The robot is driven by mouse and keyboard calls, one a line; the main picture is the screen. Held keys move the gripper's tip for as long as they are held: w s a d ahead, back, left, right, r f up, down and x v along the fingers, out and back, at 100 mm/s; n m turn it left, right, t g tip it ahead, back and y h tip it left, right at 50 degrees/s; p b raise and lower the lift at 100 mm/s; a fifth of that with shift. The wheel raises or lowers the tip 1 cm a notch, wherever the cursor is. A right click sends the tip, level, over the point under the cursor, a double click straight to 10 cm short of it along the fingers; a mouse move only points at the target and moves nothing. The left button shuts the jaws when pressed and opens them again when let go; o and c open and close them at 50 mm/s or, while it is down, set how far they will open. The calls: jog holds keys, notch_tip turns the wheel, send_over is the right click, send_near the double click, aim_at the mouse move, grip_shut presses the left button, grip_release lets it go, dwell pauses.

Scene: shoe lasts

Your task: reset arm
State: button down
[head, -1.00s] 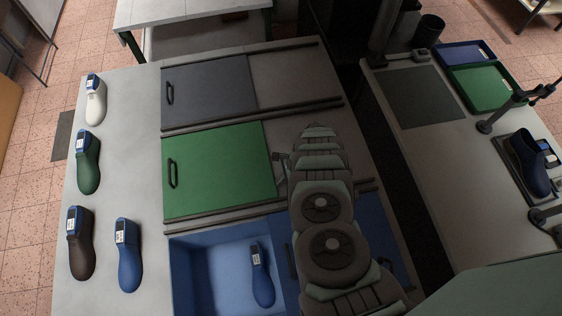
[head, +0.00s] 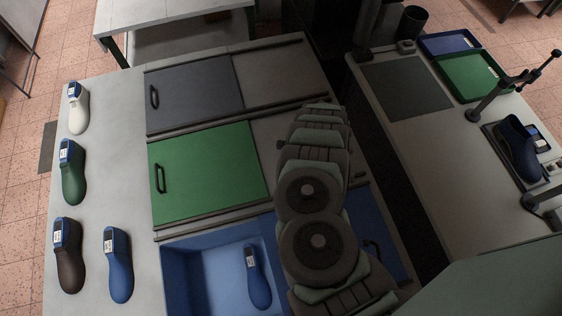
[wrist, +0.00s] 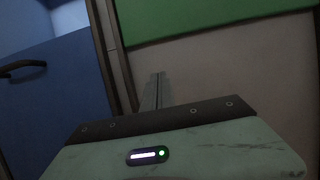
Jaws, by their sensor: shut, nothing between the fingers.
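My gripper (wrist: 158,95) shows in the wrist view, with its fingers together and nothing between them. It is above the workbench, near the rail between the blue lid (wrist: 50,95) and the green lid (wrist: 200,18). In the head view my arm reaches up over the bench and hides the fingers. The blue bin (head: 182,280) is partly open and holds one blue shoe last (head: 257,278). The green lid (head: 205,172) and the grey lid (head: 193,93) lie at the left of their tracks.
White (head: 78,110), green (head: 72,172), brown (head: 69,258) and blue (head: 118,265) lasts lie on the bench's left side. On the right bench are a blue tray (head: 450,43), a green tray (head: 470,75) and a dark blue last (head: 518,150) by clamps. A dark gap separates the benches.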

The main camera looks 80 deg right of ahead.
jog(key=shift+v, duration=2.75)
